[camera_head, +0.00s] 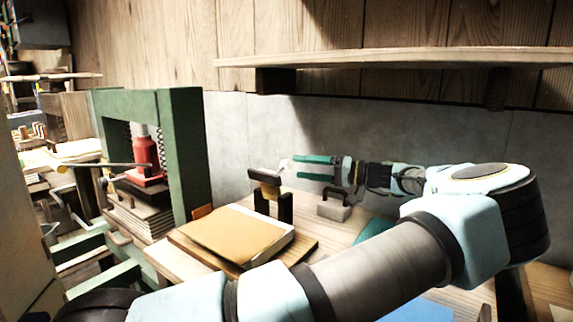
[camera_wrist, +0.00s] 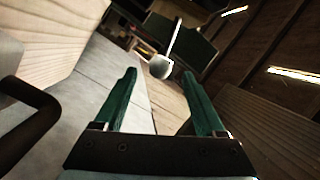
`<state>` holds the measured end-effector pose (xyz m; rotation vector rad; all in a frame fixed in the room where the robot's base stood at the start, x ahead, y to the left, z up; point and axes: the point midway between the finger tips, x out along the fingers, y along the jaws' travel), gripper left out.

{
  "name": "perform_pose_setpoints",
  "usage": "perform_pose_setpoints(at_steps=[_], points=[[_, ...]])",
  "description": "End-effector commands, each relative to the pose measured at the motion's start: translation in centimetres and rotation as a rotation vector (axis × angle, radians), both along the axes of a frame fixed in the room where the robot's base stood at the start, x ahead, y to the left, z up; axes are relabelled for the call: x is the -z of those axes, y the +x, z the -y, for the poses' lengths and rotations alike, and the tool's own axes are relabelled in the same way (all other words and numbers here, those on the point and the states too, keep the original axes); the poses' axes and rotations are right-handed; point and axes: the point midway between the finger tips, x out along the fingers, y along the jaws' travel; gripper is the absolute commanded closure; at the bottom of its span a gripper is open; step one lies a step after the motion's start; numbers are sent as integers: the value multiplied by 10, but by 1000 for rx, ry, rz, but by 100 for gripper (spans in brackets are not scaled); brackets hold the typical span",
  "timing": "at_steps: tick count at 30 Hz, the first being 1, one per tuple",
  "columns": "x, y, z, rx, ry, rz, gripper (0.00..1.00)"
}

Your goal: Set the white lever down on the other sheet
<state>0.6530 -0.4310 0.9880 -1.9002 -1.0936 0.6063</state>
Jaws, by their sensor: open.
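A white rounded piece with a thin pale rod (camera_wrist: 160,67) shows just beyond and between the fingertips in the wrist view; it looks like the white lever. In the head view a small whitish piece (camera_head: 286,164) is at the fingertips. I cannot tell whether it touches them. My gripper (camera_head: 300,167) has green fingers pointing left, above the bench; in the wrist view (camera_wrist: 159,82) they are apart with a clear gap. Which sheet is the other one is unclear.
A grey block with a dark handle (camera_head: 334,207) sits below my gripper. A green press (camera_head: 185,150) stands left. A wooden shelf (camera_head: 400,59) hangs above.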

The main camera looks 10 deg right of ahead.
Motion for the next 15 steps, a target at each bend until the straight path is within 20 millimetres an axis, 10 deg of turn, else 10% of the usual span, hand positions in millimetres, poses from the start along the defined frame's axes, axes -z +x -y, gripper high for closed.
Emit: perform_pose_setpoints(at_steps=[15], points=[[0, 28, -47, 1, 0, 0, 28]])
